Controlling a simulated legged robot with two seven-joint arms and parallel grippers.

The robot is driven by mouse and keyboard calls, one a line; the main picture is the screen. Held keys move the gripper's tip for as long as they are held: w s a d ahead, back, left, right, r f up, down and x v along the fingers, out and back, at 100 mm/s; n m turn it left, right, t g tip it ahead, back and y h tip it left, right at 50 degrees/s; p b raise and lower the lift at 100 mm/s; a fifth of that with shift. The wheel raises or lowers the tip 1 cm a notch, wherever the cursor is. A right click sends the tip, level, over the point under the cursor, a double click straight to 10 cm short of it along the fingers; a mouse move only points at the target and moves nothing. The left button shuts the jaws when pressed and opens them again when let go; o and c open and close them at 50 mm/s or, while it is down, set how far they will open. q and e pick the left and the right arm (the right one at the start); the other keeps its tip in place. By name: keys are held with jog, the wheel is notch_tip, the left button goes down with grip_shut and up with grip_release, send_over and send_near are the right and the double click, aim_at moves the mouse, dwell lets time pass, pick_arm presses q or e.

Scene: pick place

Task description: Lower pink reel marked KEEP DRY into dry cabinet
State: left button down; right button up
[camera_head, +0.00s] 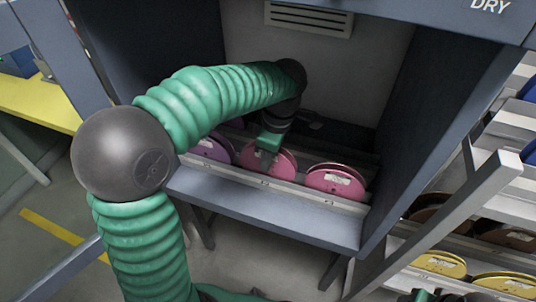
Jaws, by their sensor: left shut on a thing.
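The dry cabinet (262,213) stands open in front of me, with "DRY" lettered on its top edge. My left arm reaches into it. My left gripper (268,146) is shut on a pink reel (283,164) at the middle of the cabinet's rack, between two other reels. The gripper covers the reel's upper part, and the rack's front rail hides its lower edge. I cannot tell whether the reel rests on the rack. Its label is too small and covered to read. My right gripper is not in view.
A purple reel (212,149) stands left of the held reel and another pink reel (336,181) stands right of it. The cabinet's side walls are close around my arm. A shelf rack with yellow reels (440,263) stands at right. A yellow table (38,103) is at left.

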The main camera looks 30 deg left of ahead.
pick_arm(q)
jog(key=c, duration=1.2)
grip_release()
jog(key=shift+o, duration=0.5)
jog(key=shift+o, duration=1.2)
jog(key=shift+r, duration=0.1)
